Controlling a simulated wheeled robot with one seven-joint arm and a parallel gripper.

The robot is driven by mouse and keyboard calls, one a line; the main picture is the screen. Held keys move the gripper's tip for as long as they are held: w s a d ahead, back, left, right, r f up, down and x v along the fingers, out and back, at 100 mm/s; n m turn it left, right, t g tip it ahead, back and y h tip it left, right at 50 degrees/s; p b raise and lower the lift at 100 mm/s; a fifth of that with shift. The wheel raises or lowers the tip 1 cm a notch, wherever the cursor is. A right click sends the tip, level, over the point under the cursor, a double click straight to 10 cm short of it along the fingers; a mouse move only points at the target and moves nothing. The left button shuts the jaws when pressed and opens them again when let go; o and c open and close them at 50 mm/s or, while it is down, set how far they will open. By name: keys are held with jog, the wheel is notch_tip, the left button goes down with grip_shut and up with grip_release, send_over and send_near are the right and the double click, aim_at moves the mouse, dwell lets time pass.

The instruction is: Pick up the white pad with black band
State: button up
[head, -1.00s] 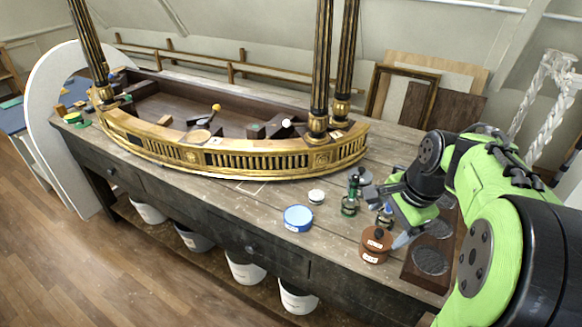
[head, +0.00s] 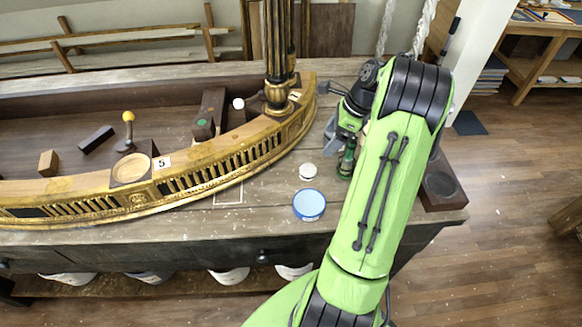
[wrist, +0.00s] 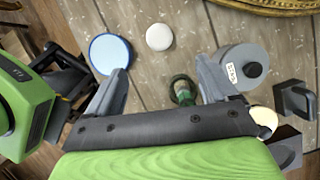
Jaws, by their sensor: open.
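The white pad (head: 308,172) is a small round disc lying flat on the worn wooden tabletop, with a thin dark band at its side. In the wrist view the pad (wrist: 159,37) shows its plain white top, beyond the fingertips, with its band hidden. My gripper (wrist: 160,82) is open with nothing gripped, its two grey fingers wide apart. In the head view my gripper (head: 338,130) is above the table, behind and right of the pad and apart from it; my arm partly hides it.
A blue-rimmed round lid (head: 309,204) lies just in front of the pad. A green bottle (head: 346,160) stands to its right, and shows between my fingers in the wrist view (wrist: 183,92). A grey labelled container (wrist: 238,62) is near the right finger. The gilt console (head: 230,155) curves behind-left.

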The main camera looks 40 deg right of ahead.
aim_at(310, 169)
jog(key=b+x, duration=0.1)
jog(key=x, duration=0.4)
jog(key=b+x, duration=0.1)
jog(key=x, duration=0.3)
jog(key=s+b+x, duration=0.1)
jog(key=x, duration=0.4)
jog(key=shift+w+d+f, duration=0.1)
jog(key=shift+w+f, duration=0.05)
jog(key=shift+f, duration=0.3)
jog(key=shift+w+f, duration=0.2)
jog(key=shift+f, duration=0.15)
jog(key=shift+s, duration=0.1)
jog(key=shift+c, duration=0.6)
jog(key=shift+r, duration=0.1)
jog(key=c, duration=1)
notch_tip(310, 169, up, 10)
jog(key=shift+p, duration=0.9)
jog(key=shift+o, duration=1.4)
jog(key=shift+c, duration=1)
